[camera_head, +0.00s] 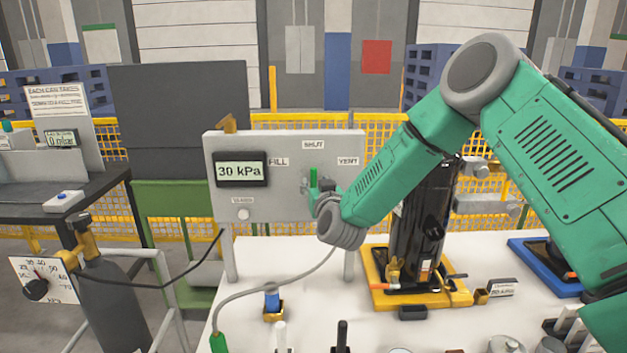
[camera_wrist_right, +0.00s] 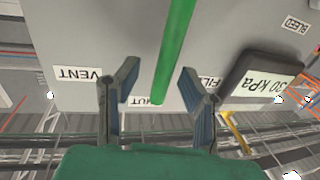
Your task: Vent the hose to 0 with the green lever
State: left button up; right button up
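The grey valve panel (camera_head: 265,200) stands at the back of the white bench. Its display (camera_head: 241,169) reads 30 kPa. The green lever (camera_head: 313,180) points up toward the SHUT label (camera_head: 313,145), between FILL (camera_head: 278,161) and VENT (camera_head: 347,161). My right gripper (camera_head: 322,187) is at the lever, partly hidden by its own wrist in the head view. In the right wrist view, which is upside down, its two fingers are open, one on each side of the lever (camera_wrist_right: 171,55), with gaps visible. A grey hose (camera_head: 270,287) runs over the bench. My left gripper is out of view.
A black cylinder (camera_head: 420,215) stands on a yellow tray (camera_head: 385,300) right of the panel, under my right arm. A blue-topped part (camera_head: 272,298) and several small items stand at the bench front.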

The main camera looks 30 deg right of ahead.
jog(key=shift+w+d, duration=0.3)
jog(key=shift+w, duration=0.6)
jog(key=shift+a, duration=0.2)
jog(key=shift+c, duration=0.5)
grip_shut()
